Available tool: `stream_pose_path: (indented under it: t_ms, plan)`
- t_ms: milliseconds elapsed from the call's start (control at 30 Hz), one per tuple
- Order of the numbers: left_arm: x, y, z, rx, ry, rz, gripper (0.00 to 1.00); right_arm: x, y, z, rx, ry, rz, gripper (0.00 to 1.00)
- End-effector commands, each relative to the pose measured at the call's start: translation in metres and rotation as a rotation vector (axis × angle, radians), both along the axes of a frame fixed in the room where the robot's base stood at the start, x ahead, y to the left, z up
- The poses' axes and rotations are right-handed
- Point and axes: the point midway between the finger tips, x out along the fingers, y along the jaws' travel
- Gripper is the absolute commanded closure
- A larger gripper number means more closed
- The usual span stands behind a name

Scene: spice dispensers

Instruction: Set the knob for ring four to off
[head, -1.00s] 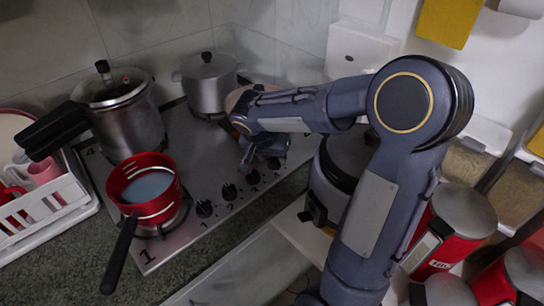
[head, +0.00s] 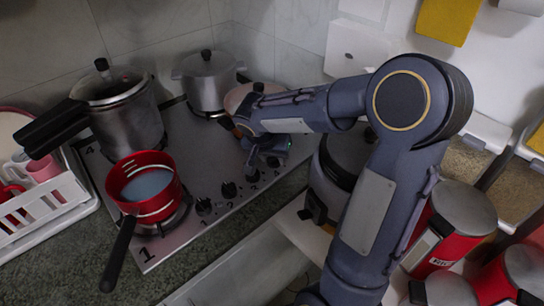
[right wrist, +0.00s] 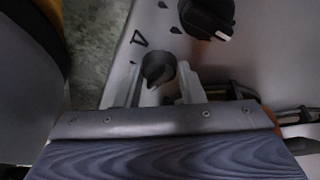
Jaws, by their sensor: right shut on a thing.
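The stove's knobs stand in a row along the front edge of the steel cooktop (head: 195,165). The black ring four knob (right wrist: 158,66) is beside a printed 4 in the right wrist view. My right gripper (head: 268,162) is at the far right end of the row; its fingers (right wrist: 160,80) are shut on this knob, one on each side. In the head view the gripper mostly hides it. Its exact pointer direction is hard to tell. A neighbouring knob (right wrist: 207,17) is apart from the fingers; other knobs (head: 229,189) show to the left. My left gripper is not in view.
A red saucepan (head: 145,182) stands at the front left, its handle over the counter. A pressure cooker (head: 125,115) and a lidded pot (head: 208,82) stand behind. A dark cooker (head: 335,185) is close to my right arm. Red canisters (head: 455,225) stand at the right.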

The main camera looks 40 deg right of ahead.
Motion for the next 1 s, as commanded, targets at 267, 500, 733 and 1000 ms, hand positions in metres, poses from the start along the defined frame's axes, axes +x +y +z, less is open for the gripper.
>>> stream_pose_path:
  t_ms: [267,500,733,1000]
  plan:
    - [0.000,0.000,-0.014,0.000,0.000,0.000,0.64,-0.002,-0.002,-0.001,-0.002,-0.004,0.177,0.88]
    - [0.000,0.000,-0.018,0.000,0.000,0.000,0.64,-0.003,-0.003,0.001,-0.001,-0.004,0.398,0.88]
    - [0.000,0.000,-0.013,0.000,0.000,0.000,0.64,-0.004,-0.004,0.002,0.000,-0.002,0.602,0.88]
    - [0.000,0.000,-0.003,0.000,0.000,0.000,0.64,-0.005,-0.005,0.003,0.000,-0.001,0.781,0.88]
